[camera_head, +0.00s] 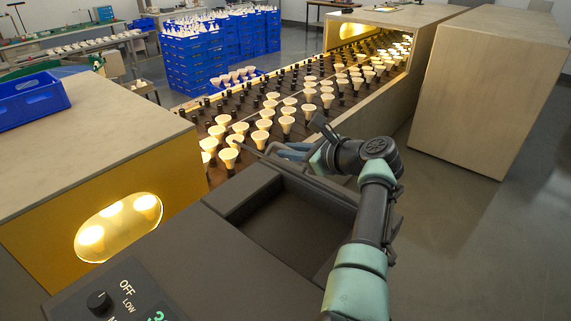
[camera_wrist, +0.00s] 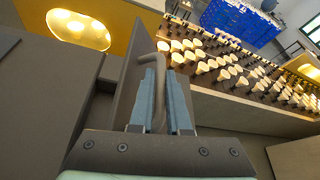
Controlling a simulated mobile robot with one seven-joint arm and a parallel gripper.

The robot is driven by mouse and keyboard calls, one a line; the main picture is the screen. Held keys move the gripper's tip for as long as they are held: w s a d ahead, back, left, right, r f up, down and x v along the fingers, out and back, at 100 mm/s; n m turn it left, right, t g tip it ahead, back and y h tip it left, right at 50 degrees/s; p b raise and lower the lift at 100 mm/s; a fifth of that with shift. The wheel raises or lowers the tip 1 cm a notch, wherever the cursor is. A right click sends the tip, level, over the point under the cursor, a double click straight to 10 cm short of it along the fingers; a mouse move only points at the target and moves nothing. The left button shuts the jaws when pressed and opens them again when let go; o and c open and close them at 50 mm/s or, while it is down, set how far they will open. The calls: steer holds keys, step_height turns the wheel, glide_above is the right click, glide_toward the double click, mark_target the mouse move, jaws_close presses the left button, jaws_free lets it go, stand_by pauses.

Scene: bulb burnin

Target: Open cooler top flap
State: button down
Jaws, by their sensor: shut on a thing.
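The cooler (camera_head: 185,245) is a dark grey box in the lower middle of the head view. Its top opening (camera_head: 290,225) shows uncovered, with a dark recess inside. The top flap (camera_head: 305,177) shows as a thin dark panel raised nearly edge-on along the opening's far side. It also shows as a dark tilted panel in the wrist view (camera_wrist: 128,85). My gripper (camera_head: 288,152) is at the flap's far side. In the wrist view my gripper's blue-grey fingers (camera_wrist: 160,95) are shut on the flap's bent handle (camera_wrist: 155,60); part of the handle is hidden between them.
A conveyor (camera_head: 220,120) with many lit bulbs runs just behind the flap. A yellow-sided housing (camera_head: 150,170) with a glowing window stands at left. A control knob (camera_head: 98,301) is on the cooler's front left. Another pale cabinet (camera_head: 490,90) stands at right, with bare floor before it.

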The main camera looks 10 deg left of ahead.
steer(key=shift+w+d+r, duration=0.15)
stand_by(0.3)
steer(key=c, duration=1.2)
jaws_free()
steer(key=shift+o, duration=0.2)
steer(key=shift+d, duration=0.1)
steer(key=b+v, duration=0.2)
steer(key=v, duration=1)
steer(key=shift+b, duration=0.3)
steer(key=shift+s+d+r, duration=0.2)
steer(key=shift+s+d, duration=0.05)
